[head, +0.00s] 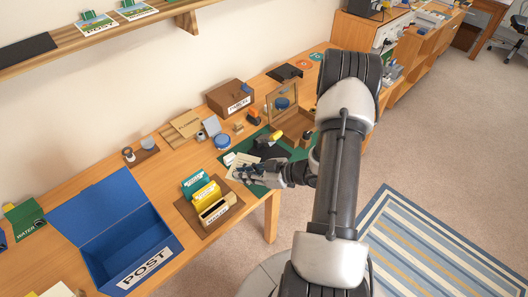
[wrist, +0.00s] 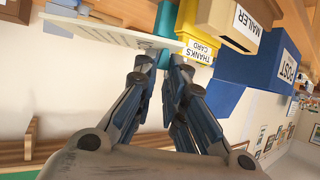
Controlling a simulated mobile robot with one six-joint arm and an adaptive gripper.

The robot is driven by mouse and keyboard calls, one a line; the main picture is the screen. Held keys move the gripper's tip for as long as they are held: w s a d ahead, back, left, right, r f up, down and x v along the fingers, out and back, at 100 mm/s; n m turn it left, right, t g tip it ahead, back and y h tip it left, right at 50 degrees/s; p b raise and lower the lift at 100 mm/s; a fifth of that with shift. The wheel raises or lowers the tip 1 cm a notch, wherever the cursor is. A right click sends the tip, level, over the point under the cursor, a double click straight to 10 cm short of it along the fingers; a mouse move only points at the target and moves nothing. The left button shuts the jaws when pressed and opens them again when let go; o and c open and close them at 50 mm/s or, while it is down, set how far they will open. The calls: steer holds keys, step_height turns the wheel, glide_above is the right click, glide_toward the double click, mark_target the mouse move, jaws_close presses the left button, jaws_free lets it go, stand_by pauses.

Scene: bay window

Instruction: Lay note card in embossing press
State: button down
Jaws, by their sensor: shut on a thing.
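My gripper (head: 258,173) is low over the desk in the head view, beside the green mat. It is shut on a pale note card (head: 241,163), whose far part sticks out past the fingers. In the wrist view the fingertips (wrist: 170,62) meet at the edge of the card (wrist: 110,33), seen nearly edge-on. A dark device with a yellow part (head: 270,149), perhaps the embossing press, sits on the green mat just beyond my gripper. My gripper and arm partly hide the mat, and the press details are too small to tell.
A card holder (head: 215,211) with teal and yellow cards stands left of my gripper. The open blue POST box (head: 128,250) is further left. A blue round tin (head: 222,142), an open wooden box (head: 285,118) and a brown box (head: 229,97) stand behind.

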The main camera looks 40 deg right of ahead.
steer(key=s+d+f+m+t+h, duration=0.1)
steer(key=s+d+f+m+h, duration=0.3)
steer(key=d, duration=0.5)
steer(key=s+d+f+m+t+h, duration=0.1)
steer(key=s+d+f+m+h, duration=0.1)
steer(key=s+d+f, duration=0.35)
steer(key=b, duration=0.2)
glide_toward(268, 157)
steer(key=w+a, duration=0.1)
steer(key=w+a+r, duration=0.1)
steer(key=w, duration=0.1)
steer(key=shift+a+r, duration=0.15)
steer(key=shift+a, duration=0.2)
steer(key=w, duration=0.4)
steer(key=shift+a, duration=0.25)
steer(key=shift+s+f+b, duration=0.15)
steer(key=shift+f+b, duration=0.35)
steer(key=shift+f, duration=0.3)
steer(key=shift+d+r, duration=0.1)
steer(key=shift+d, duration=0.05)
